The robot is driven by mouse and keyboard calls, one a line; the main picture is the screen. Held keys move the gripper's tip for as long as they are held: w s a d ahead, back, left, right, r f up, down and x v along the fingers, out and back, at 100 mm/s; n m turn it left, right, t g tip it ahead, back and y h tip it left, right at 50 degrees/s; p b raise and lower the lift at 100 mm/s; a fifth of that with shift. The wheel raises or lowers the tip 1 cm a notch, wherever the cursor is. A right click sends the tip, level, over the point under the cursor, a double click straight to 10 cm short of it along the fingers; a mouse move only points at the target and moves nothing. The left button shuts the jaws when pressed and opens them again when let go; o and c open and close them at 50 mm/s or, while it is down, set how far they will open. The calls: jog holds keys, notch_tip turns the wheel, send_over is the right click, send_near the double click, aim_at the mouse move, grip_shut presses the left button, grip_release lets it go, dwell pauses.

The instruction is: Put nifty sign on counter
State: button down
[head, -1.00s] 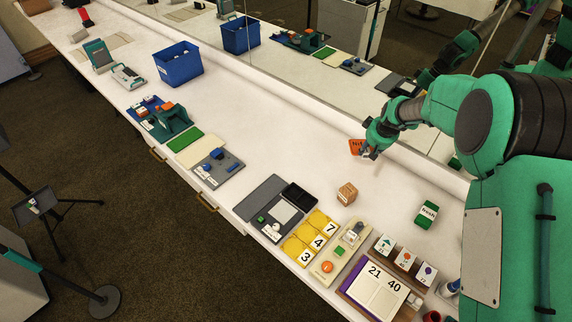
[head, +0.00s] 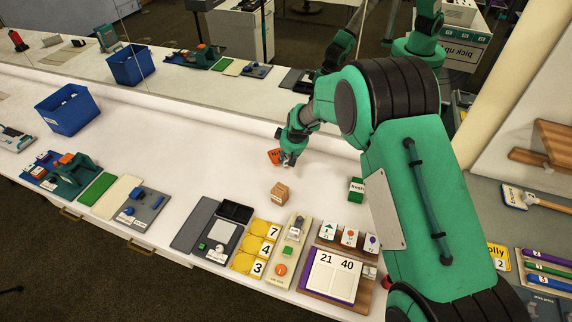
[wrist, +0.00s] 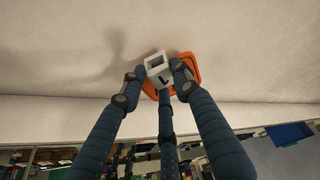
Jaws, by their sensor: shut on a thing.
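The nifty sign (head: 273,156) is a small orange plate with dark lettering, partly covered by my gripper in the head view. My gripper (head: 288,160) is shut on it, over the back part of the white counter (head: 190,140). In the wrist view, the fingers (wrist: 157,75) close around a pale square block marked L, and the orange sign plate (wrist: 190,62) shows behind it. A pale surface lies beyond the sign, with a shadow to the left. I cannot tell for certain whether the sign touches the counter.
A wooden cube (head: 280,193) stands in front of the sign, and a green box (head: 356,188) is to the right. Yellow number tiles (head: 263,235), a score board (head: 332,274) and a blue bin (head: 68,108) also occupy the counter. A mirror runs along the back. The counter left of my gripper is clear.

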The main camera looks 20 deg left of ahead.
jog(key=shift+f, duration=0.2)
jog(key=shift+f+b, duration=0.35)
jog(key=shift+f, duration=1.4)
jog(key=shift+f, duration=0.1)
jog(key=c, duration=1.3)
grip_release()
jog(key=p+v, duration=0.2)
jog(key=v, duration=1)
